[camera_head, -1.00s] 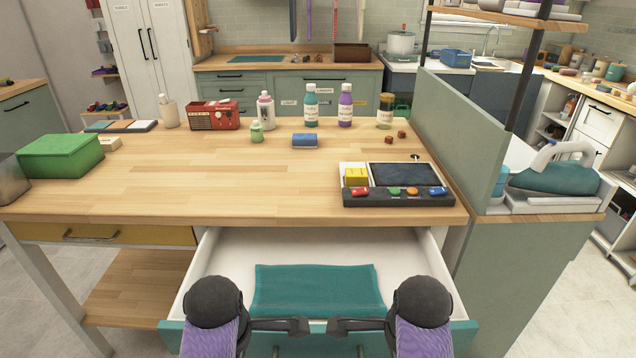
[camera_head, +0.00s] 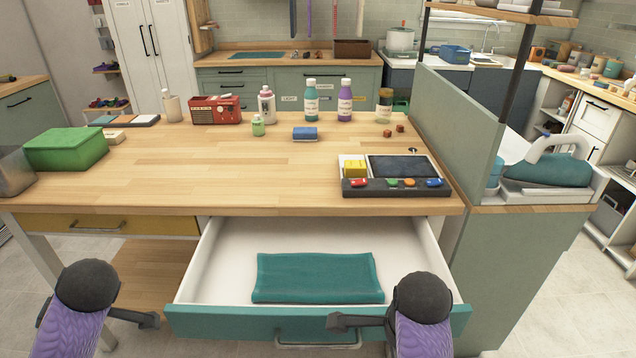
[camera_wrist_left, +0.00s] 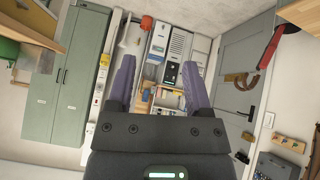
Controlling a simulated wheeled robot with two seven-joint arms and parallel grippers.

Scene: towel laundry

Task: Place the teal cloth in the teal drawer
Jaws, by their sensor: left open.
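The teal cloth (camera_head: 318,277) lies flat, as a rough rectangle, on the white floor of the open teal drawer (camera_head: 235,324). No gripper touches it. In the head view my left arm's dark end (camera_head: 140,318) is left of the drawer, clear of it. In the left wrist view my left gripper (camera_wrist_left: 158,82) is open, with nothing between its purple fingers. My right arm's dark end (camera_head: 345,322) is at the drawer's front edge, in front of the cloth; its fingers cannot be made out.
The wooden tabletop (camera_head: 220,165) is above the drawer. A green box (camera_head: 65,148), a red radio (camera_head: 215,110), several bottles, a blue item (camera_head: 305,133) and a tray with coloured pieces (camera_head: 390,187) stand on it. A green panel (camera_head: 455,130) rises at the right.

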